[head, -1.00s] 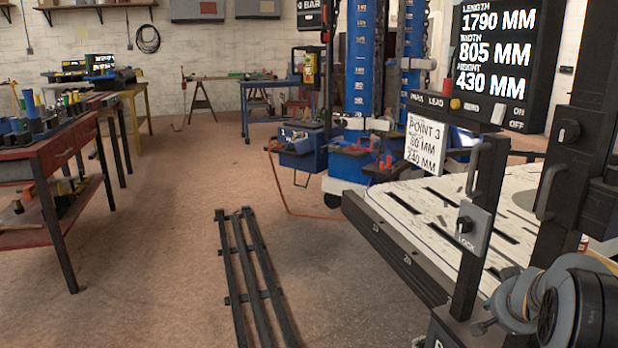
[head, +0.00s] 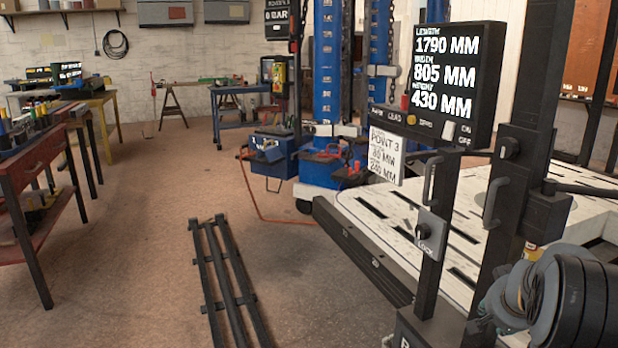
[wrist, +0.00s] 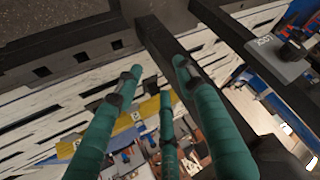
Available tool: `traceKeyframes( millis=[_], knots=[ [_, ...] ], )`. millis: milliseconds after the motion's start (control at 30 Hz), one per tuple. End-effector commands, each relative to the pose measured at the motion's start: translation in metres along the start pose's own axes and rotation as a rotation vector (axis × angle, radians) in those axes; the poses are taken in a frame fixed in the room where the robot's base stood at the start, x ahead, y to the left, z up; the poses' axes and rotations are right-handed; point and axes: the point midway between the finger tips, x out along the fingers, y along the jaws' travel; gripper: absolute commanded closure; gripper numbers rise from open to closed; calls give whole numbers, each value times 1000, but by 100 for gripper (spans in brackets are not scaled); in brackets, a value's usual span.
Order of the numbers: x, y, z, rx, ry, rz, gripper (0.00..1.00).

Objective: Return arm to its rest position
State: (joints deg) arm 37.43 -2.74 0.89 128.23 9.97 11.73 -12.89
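In the head view, part of my arm shows at the lower right, beside the dark post of the measuring stand. My fingers cannot be made out clearly there.
A display (head: 445,85) and a lock plate (head: 432,235) stand on dark posts near my arm. The white slotted bench (head: 375,220) lies behind them. A black rail frame (head: 228,280) lies on the floor. A red workbench (head: 30,185) stands left, with open floor between.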

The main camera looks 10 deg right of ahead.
Motion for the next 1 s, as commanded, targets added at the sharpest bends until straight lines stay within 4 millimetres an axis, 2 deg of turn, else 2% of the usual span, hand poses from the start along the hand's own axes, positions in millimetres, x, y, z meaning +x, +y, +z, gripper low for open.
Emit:
traceKeyframes(
  millis=[233, 667, 867, 1000],
  knots=[
    [1, -7, -6, -16, -1, -14, 61],
    [2, -8, -7, -18, 0, -17, 61],
    [8, -16, 1, -21, -10, -31, 61],
    [18, -30, 15, -23, -27, -53, 61]
  ],
)
